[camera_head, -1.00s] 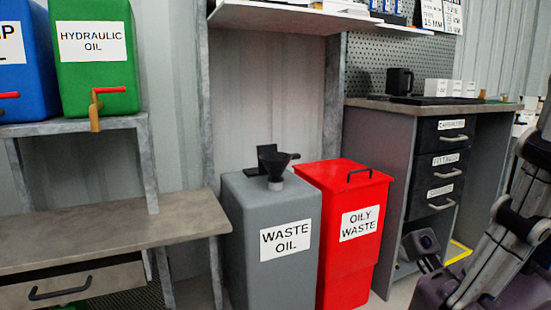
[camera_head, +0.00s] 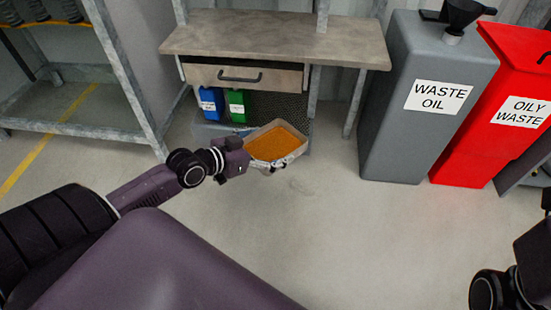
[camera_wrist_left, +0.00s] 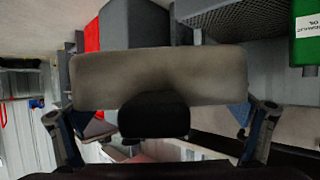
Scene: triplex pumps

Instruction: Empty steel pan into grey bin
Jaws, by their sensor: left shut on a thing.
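The steel pan (camera_head: 290,159) holds an orange-brown liquid (camera_head: 272,145). It looks about level, in front of the low bench in the head view. My left gripper (camera_head: 246,158) is shut on its near left side; its fingers are partly hidden. The grey bin (camera_head: 400,140), labelled WASTE OIL, stands to the right, apart from the pan. A black funnel (camera_head: 462,14) sits on its top. My right gripper is outside the views; only part of that arm shows.
The bench (camera_head: 270,42) with a drawer (camera_head: 245,77) stands behind the pan, with blue (camera_head: 211,104) and green (camera_head: 236,106) containers beneath. A red OILY WASTE bin (camera_head: 480,135) is beside the grey bin. A metal rack (camera_head: 90,135) stands left. The floor in front of the grey bin is clear.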

